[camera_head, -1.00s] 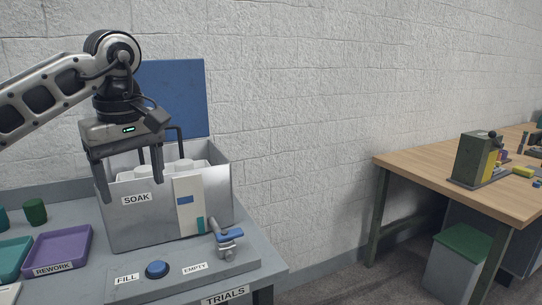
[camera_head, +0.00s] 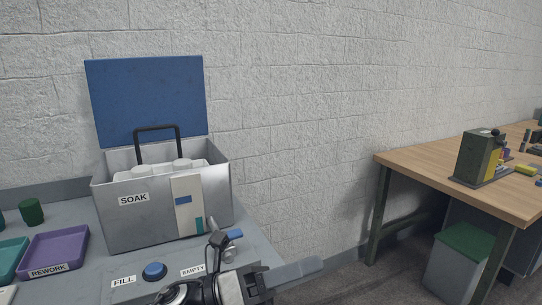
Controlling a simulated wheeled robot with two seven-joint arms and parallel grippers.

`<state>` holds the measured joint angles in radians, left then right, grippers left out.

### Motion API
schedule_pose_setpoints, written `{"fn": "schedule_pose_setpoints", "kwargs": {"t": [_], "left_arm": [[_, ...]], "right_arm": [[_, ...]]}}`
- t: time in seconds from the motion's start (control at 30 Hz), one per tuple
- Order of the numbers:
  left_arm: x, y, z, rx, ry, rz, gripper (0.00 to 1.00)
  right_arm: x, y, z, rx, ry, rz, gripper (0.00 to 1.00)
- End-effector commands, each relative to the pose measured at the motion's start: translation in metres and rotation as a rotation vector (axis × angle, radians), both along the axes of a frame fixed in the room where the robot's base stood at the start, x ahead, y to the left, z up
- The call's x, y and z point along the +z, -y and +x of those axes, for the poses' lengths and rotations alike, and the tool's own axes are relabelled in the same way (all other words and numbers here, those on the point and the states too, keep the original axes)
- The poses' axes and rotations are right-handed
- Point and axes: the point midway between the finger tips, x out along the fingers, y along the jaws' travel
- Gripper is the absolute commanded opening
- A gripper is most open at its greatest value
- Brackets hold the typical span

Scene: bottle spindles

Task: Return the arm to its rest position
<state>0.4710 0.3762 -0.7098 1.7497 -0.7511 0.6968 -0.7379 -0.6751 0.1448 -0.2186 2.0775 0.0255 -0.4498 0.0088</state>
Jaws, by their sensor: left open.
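My left gripper (camera_head: 292,274) is low in the head view, at the front right of the grey bench. It points right, in front of the bench's front edge, and its jaws are open with nothing seen between them. Part of my left arm shows at the bottom edge and the rest is cut off. The grey metal SOAK tank (camera_head: 146,222) stands open on the bench, clear of the gripper. Its blue lid (camera_head: 147,98) is up against the wall. White bottle-like parts (camera_head: 160,171) and a black handle (camera_head: 157,127) show in the tank. My right gripper is out of view.
A blue FILL button (camera_head: 154,271) and a valve with a blue handle (camera_head: 234,234), partly hidden by my arm, are in front of the tank. A purple REWORK tray (camera_head: 55,250) and a green cup (camera_head: 31,212) are left. A wooden table (camera_head: 440,170) stands right.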

Motion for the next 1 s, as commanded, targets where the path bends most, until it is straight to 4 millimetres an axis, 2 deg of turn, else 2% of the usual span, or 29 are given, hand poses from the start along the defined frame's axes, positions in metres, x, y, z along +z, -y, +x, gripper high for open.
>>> {"fn": "schedule_pose_setpoints", "kwargs": {"t": [0.03, 0.07, 0.17, 0.27, 0.3, 0.4, 0.5, 0.6, 0.7, 0.8, 1.0], "left_arm": [[-0.011, -0.01, 0.006, 0.064, -0.221, -0.111, 0.71], [-0.017, -0.018, 0.011, 0.102, -0.348, -0.175, 0.71], [-0.056, -0.052, 0.025, 0.23, -0.778, -0.383, 0.71], [-0.115, -0.092, 0.023, 0.36, -1.206, -0.597, 0.71], [-0.142, -0.108, 0.017, 0.413, -1.366, -0.678, 0.71], [-0.203, -0.139, -0.011, 0.533, -1.706, -0.864, 0.71], [-0.251, -0.162, -0.048, 0.638, -1.97, -1.02, 0.71], [-0.283, -0.176, -0.082, 0.72, -2.154, -1.14, 0.71], [-0.301, -0.184, -0.105, 0.774, -2.261, -1.215, 0.71], [-0.309, -0.187, -0.116, 0.799, -2.309, -1.251, 0.71], [-0.31, -0.188, -0.117, 0.803, -2.315, -1.255, 0.71]], "right_arm": [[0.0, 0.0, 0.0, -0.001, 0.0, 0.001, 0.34], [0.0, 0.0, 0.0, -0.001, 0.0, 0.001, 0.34], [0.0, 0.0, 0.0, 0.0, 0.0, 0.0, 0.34], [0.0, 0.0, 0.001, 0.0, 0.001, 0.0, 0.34], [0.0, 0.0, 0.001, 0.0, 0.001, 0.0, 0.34], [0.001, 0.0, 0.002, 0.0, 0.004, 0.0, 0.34], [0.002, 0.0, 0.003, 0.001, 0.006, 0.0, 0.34], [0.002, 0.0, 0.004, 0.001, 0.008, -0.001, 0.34], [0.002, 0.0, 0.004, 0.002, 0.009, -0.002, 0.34], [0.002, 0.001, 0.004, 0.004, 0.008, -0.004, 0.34], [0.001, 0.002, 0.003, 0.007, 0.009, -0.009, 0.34]]}}
